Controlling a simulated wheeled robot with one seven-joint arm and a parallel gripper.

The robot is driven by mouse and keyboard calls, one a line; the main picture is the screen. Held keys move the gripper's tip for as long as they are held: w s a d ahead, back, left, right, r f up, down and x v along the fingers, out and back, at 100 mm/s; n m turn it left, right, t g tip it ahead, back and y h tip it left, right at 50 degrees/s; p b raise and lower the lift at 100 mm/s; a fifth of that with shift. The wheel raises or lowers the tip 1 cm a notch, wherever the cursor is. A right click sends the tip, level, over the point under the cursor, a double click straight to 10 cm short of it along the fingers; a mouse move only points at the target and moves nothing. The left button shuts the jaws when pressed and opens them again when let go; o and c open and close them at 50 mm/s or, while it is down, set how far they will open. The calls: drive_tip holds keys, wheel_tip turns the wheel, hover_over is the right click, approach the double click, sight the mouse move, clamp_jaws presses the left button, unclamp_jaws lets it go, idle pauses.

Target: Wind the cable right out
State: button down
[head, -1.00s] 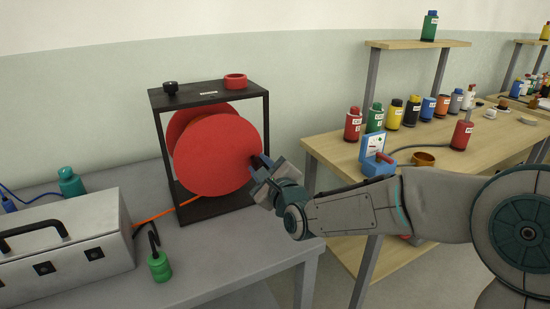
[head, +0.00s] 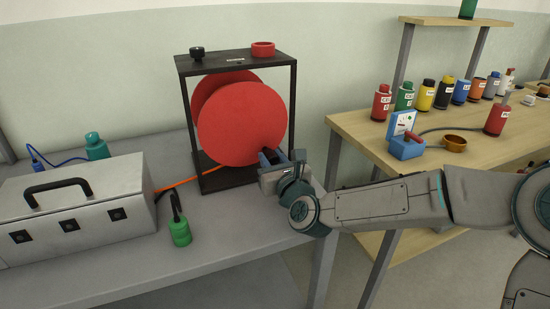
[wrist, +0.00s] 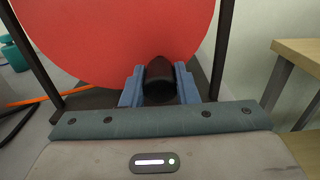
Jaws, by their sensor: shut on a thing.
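A red cable reel (head: 242,124) with two discs stands in a black open frame (head: 292,105) on the grey bench. An orange cable (head: 172,184) runs from the reel's foot left to the metal case. My gripper (head: 270,158) is at the lower right of the front disc. In the wrist view my gripper's blue fingers (wrist: 160,88) are shut on a black crank knob (wrist: 159,79), which stands out from the red disc (wrist: 120,35). How much cable is left on the reel is hidden behind the front disc.
A metal case (head: 75,212) with a black handle and a green object (head: 180,232) stand left on the bench. A red ring (head: 263,49) and a black knob (head: 197,53) sit on the frame's top. A wooden table (head: 350,125) with several bottles stands right.

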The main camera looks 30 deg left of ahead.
drive_tip(key=shift+s+a, duration=0.1)
drive_tip(key=shift+a, duration=0.05)
idle(0.4)
drive_tip(key=c, duration=1.1)
unclamp_jaws()
drive_tip(key=shift+s+d, duration=0.15)
drive_tip(key=shift+d, duration=0.1)
drive_tip(key=p+v, duration=0.2)
drive_tip(key=v, duration=1.1)
